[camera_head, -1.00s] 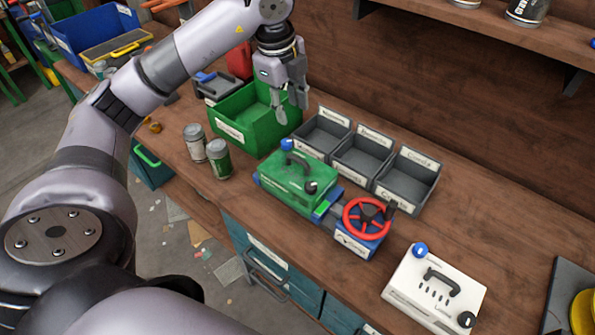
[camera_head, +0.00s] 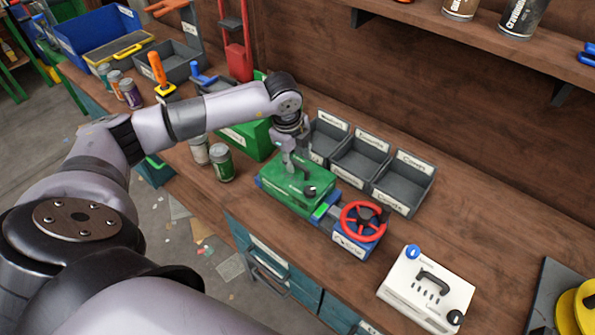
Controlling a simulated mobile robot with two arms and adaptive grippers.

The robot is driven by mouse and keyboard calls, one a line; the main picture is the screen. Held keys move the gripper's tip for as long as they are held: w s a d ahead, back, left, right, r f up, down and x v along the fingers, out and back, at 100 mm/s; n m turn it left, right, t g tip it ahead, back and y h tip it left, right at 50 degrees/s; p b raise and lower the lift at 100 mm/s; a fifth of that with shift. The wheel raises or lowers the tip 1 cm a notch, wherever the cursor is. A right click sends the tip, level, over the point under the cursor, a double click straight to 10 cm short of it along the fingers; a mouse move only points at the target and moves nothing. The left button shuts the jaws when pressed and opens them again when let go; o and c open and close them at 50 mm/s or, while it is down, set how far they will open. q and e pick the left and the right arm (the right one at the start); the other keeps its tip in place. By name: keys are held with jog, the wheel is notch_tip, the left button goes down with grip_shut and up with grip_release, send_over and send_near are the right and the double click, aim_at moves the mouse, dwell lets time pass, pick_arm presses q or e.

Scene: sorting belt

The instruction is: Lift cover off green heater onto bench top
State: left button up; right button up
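My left gripper (camera_head: 297,172) points down at the handle on the cover, from above. The fingers are at or just over the handle and partly cover it. I cannot tell whether they touch or grip it. The cover looks seated on the heater. My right gripper is not in view.
A red wheel valve (camera_head: 363,221) stands right of the heater. Grey bins (camera_head: 407,184) stand behind, a green bin (camera_head: 250,141) behind left. Cans (camera_head: 221,163) stand left. Bare bench lies at right.

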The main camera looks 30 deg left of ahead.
pick_arm(q)
jog(key=shift+w+f, duration=0.25)
jog(key=shift+f, duration=0.7)
grip_shut()
jog(key=shift+r, duration=0.1)
